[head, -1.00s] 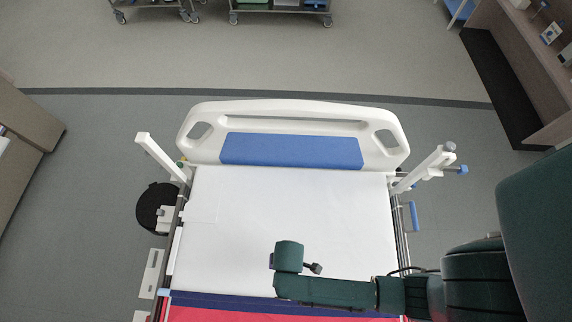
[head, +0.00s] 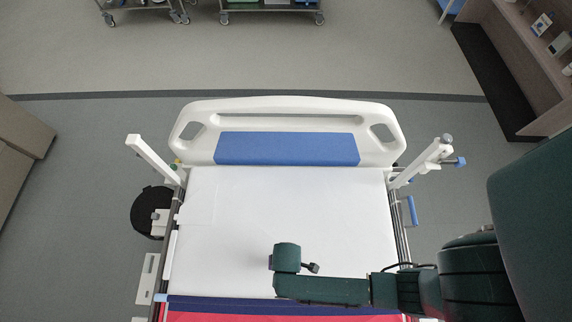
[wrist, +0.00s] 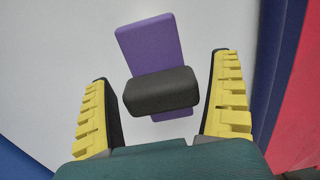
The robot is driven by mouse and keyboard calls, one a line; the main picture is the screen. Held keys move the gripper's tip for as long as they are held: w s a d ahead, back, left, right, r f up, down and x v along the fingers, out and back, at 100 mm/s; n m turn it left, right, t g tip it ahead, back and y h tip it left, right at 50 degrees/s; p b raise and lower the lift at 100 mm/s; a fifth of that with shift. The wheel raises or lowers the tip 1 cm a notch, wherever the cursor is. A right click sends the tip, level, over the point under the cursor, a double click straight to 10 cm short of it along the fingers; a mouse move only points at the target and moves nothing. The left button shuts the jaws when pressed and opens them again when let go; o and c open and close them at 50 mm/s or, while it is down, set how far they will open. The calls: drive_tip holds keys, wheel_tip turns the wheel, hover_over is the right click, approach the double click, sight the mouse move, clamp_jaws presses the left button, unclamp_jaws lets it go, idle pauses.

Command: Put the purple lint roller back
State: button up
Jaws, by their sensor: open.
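The purple lint roller (wrist: 153,50) shows in the wrist view as a flat purple piece with a dark grey block across its lower part. It is over the white bed sheet, ahead of my gripper (wrist: 163,95). The dark block lies between the two yellow-padded fingers in the picture, with a gap on each side. My gripper is open and holds nothing.
The bed's white headboard with a blue panel (head: 287,148) stands beyond the sheet. White rail posts rise at left (head: 152,157) and right (head: 425,160). A navy and red cover (head: 220,305) crosses the near end. Wheeled carts (head: 271,12) stand far back. The upper sheet is clear.

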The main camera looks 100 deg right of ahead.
wheel_tip(320, 180, up, 12)
drive_tip(key=p, duration=0.4)
drive_tip(key=shift+r, duration=0.15)
drive_tip(key=w+d+r+n+t+h, duration=0.15)
drive_tip(key=w+r+t, duration=0.95)
drive_tip(key=w+r, duration=1.65)
drive_tip(key=a+r+t, duration=0.2)
drive_tip(key=r+t, duration=0.1)
drive_tip(key=r, duration=0.8)
drive_tip(key=s+a+r+t, duration=0.1)
drive_tip(key=r+t, duration=0.3)
drive_tip(key=r, duration=0.8)
drive_tip(key=s+a+r+t+y, duration=0.1)
drive_tip(key=a+r+t, duration=0.2)
drive_tip(key=r, duration=0.9)
drive_tip(key=shift+r+t, duration=0.15)
drive_tip(key=shift+t, duration=0.45)
